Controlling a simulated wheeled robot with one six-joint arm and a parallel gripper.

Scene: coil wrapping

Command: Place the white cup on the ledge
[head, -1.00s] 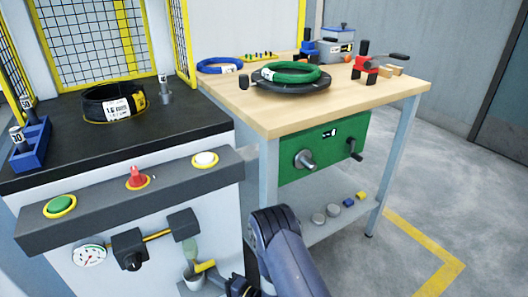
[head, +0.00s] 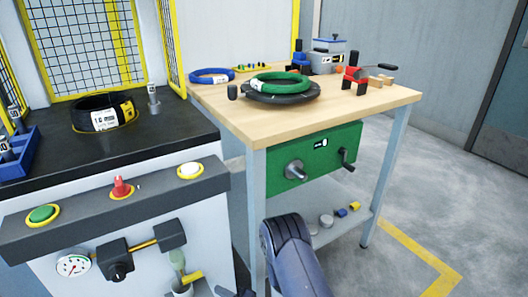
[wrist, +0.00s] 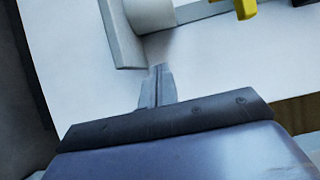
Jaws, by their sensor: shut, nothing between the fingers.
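In the wrist view a pale rounded body (wrist: 150,14), apparently the cup, is at the top edge, against a grey ledge-like strip (wrist: 122,40). My gripper (wrist: 158,72) is shut and empty, its tips a little short of the strip and the pale body. In the head view only a dark bit of it shows at the bottom edge.
A yellow handle (wrist: 245,8) sticks out right of the cup. The machine front carries a gauge (head: 73,265) and push buttons. The wooden workbench (head: 330,105) with green and blue coils stands to the right. Floor is clear beyond it.

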